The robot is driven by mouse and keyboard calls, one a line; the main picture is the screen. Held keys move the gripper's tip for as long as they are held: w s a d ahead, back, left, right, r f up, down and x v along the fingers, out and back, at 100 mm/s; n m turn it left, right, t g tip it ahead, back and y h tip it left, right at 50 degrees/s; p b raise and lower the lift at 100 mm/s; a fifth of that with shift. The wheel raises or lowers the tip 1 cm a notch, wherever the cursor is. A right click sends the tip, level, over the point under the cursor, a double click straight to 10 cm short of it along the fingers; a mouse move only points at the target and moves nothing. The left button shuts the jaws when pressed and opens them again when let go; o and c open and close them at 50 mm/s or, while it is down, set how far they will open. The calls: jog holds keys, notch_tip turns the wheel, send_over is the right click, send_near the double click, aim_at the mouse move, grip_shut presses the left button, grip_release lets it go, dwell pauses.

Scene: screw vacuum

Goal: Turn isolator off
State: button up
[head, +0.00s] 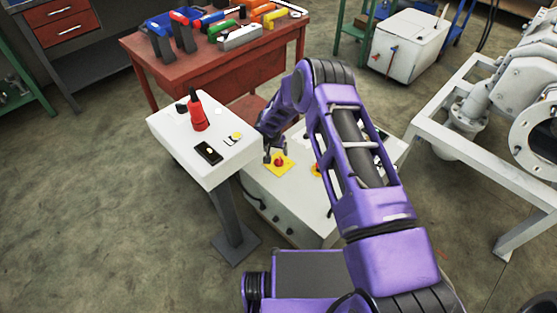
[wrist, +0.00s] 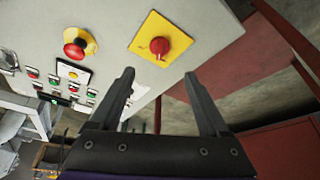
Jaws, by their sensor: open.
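The isolator is a red rotary knob (wrist: 154,46) on a square yellow plate, set on the face of a pale control cabinet (wrist: 110,20). In the head view the isolator (head: 279,162) shows on the cabinet's top, just beside my fingertips. My gripper (wrist: 160,74) is open and empty. In the wrist view the knob lies just beyond the fingertips, roughly centred between them, with no finger around it. In the head view my gripper (head: 275,150) is close to the plate; the exact gap is hard to tell.
A red mushroom button (wrist: 76,46) on yellow and several small buttons (wrist: 70,76) share the cabinet face. A white pedestal panel (head: 185,150) with a red-handled item (head: 197,115) stands close left of my gripper. A red tool table (head: 205,75) is behind.

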aim_at(279, 160)
jog(key=b+x, duration=0.2)
jog(key=x, duration=0.8)
jog(key=shift+w+d+f+b, duration=0.1)
jog(key=shift+f+b, duration=0.25)
jog(key=shift+f, duration=0.05)
jog(key=shift+c, duration=0.2)
grip_shut()
